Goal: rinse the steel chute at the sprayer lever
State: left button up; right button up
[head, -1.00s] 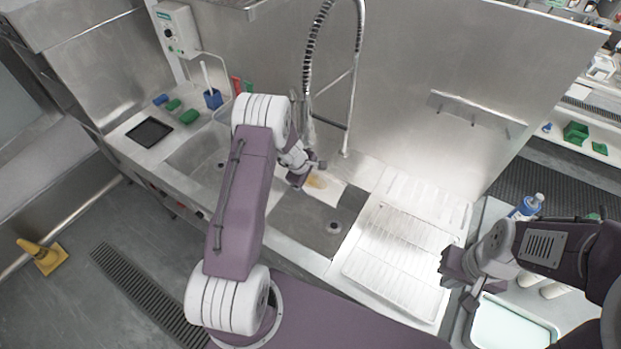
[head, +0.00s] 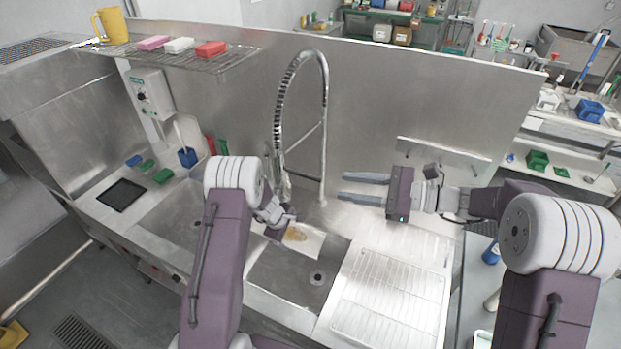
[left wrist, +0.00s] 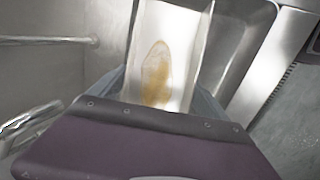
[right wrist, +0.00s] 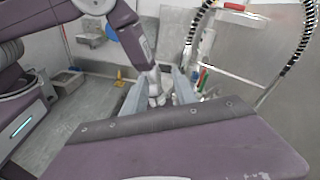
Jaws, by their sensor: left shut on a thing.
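The steel chute (head: 313,241), a pale open channel with a yellow-brown stain inside, is held over the right sink basin. My left gripper (head: 279,229) is shut on its near end. In the left wrist view the stained chute (left wrist: 181,42) lies between the fingers. The sprayer (head: 284,186) hangs from a coiled hose behind the chute, partly hidden by my left arm; its lever cannot be made out clearly. My right gripper (head: 345,187) is open and empty, fingers pointing left toward the sprayer. In the right wrist view the sprayer (right wrist: 188,58) is beyond the fingers.
The upright faucet pipe (head: 323,150) stands between the sprayer and my right gripper. A wire rack (head: 390,300) lies on the drainboard at right. A small wall ledge (head: 440,152) is behind my right gripper. A black tray (head: 121,195) and green blocks are at left.

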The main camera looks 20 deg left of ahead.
jog(key=w+m+t+y, duration=0.1)
jog(key=w+m+y, duration=0.1)
jog(key=w, duration=0.2)
jog(key=m+t, duration=0.1)
send_near(311, 177)
jog(key=shift+h, duration=0.3)
jog(key=a, duration=0.3)
jog(key=w+a, duration=0.1)
jog(key=a, duration=0.6)
jog(key=shift+w+f, duration=0.1)
jog(key=shift+w, duration=0.3)
grip_shut()
